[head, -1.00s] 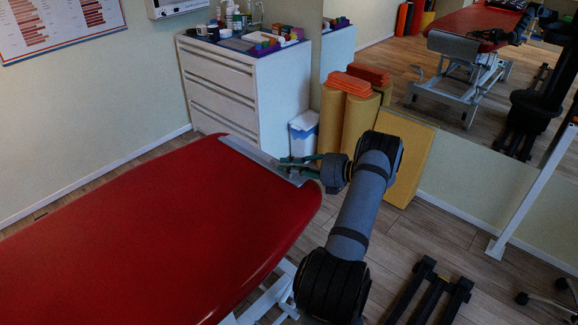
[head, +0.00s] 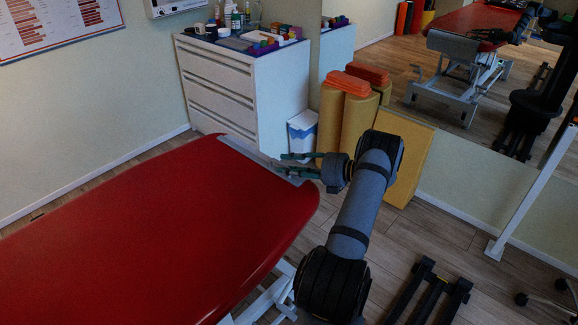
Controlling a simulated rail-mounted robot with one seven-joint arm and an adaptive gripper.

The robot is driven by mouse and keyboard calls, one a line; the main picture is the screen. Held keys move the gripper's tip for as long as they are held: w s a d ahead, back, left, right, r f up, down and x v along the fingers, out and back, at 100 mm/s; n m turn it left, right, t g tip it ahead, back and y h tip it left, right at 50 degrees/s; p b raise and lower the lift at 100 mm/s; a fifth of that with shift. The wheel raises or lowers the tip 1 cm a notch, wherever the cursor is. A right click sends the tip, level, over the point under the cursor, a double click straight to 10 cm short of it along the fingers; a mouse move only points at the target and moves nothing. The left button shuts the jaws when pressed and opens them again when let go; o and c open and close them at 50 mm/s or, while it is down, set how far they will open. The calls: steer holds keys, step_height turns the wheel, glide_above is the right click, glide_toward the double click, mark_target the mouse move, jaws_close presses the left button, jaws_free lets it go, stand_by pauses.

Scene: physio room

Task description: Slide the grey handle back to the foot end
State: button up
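A grey flat bar (head: 246,151) runs along the far end of the red treatment table (head: 150,225). It is the only grey handle-like part I can make out; whether it is the handle itself I cannot tell. My gripper (head: 282,163) is at the right end of this bar, pointing left. Its two dark green fingers are spread apart, with a gap between them and nothing visibly held. The lower finger overlaps the bar in the picture; whether it touches is unclear. My gripper partly hides the bar's right end.
A white drawer cabinet (head: 243,88) with bottles and small items stands behind the table end. A white bin (head: 303,135), yellow rolls (head: 358,125) and a yellow board (head: 407,165) stand near the mirror.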

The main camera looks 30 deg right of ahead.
steer(key=v, duration=1.2)
steer(key=shift+w, duration=0.15)
steer(key=x, duration=1.2)
steer(key=shift+a, duration=0.15)
steer(key=shift+a+r, duration=0.1)
steer(key=shift+a, duration=0.3)
steer(key=shift+d, duration=0.15)
